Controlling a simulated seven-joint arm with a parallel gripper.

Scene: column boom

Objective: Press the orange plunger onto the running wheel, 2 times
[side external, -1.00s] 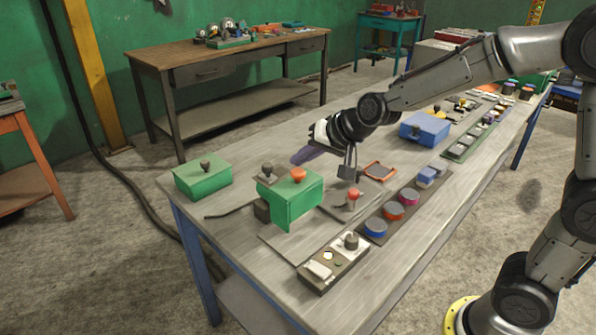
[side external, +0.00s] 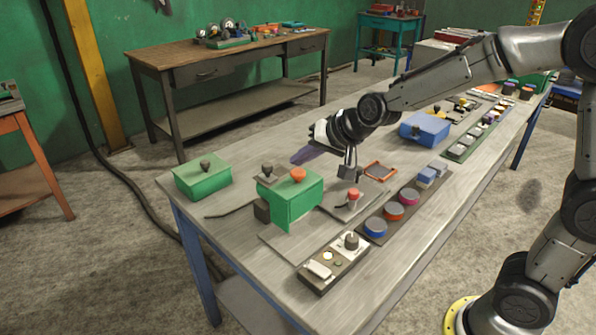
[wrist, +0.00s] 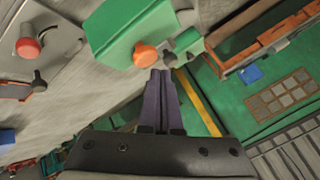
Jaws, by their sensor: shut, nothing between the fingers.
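The orange plunger (side external: 298,174) is a rounded orange knob on top of the green box (side external: 293,208), near the table's near left end. It also shows in the wrist view (wrist: 146,55), just beyond and left of my fingertips. My gripper (side external: 296,158) is shut and empty, with its purple fingers together. In the side view its tips are above and behind the plunger; in the wrist view there seems to be a small gap between them. I cannot make out the running wheel in either view; it may be hidden by the green box.
A dark knob (side external: 267,168) stands beside the plunger. A red-capped control (side external: 353,194) sits on a grey plate to the right. A second green box (side external: 203,179) is at the left, and a strip with coloured buttons (side external: 393,211) runs along the front.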

